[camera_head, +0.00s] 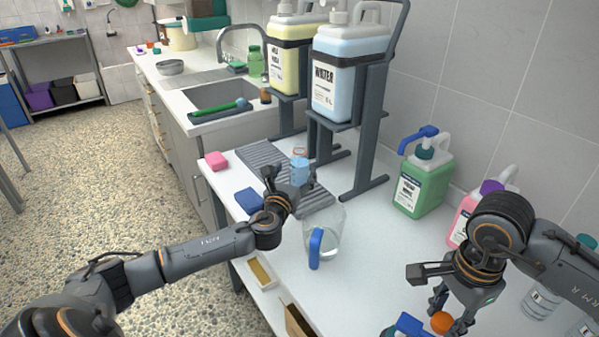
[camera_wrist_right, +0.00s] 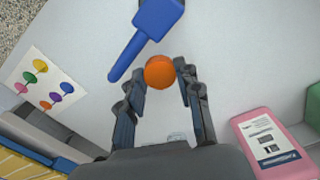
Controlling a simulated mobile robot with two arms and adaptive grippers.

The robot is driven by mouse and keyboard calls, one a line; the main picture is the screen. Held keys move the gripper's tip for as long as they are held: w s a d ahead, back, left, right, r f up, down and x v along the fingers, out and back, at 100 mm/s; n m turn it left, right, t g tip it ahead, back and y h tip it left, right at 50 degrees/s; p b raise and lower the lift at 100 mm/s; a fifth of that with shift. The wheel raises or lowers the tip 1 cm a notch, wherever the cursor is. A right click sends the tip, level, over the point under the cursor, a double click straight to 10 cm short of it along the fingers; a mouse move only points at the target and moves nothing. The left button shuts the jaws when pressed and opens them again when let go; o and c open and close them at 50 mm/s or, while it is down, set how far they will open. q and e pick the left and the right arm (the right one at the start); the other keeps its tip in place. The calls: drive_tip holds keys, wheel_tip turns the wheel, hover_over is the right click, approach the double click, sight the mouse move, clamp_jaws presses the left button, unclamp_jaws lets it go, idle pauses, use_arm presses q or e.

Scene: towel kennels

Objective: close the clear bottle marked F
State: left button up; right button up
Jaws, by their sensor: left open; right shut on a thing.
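A small clear bottle (camera_head: 300,173) with pale blue contents and an orange ring at its neck stands on the grey ribbed mat. No letter on it is readable. My left gripper (camera_head: 277,180) is open, close to the bottle's left side; whether they touch is unclear. My right gripper (camera_head: 440,312) is shut on a round orange cap (camera_head: 441,322) at the lower right of the head view, away from that bottle. In the right wrist view, the orange cap (camera_wrist_right: 159,72) shows at the fingertips of my right gripper (camera_wrist_right: 162,88).
A clear jug (camera_head: 334,236) with a blue handle stands in front of the mat (camera_head: 262,153). Large dispensers (camera_head: 347,75) on stands are behind. A green canister (camera_head: 424,183) and pink canister (camera_head: 464,217) line the wall. A blue pump head (camera_wrist_right: 154,25) is beside the cap.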

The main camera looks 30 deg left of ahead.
sight(298, 155)
use_arm(q)
drive_tip(key=x, duration=0.5)
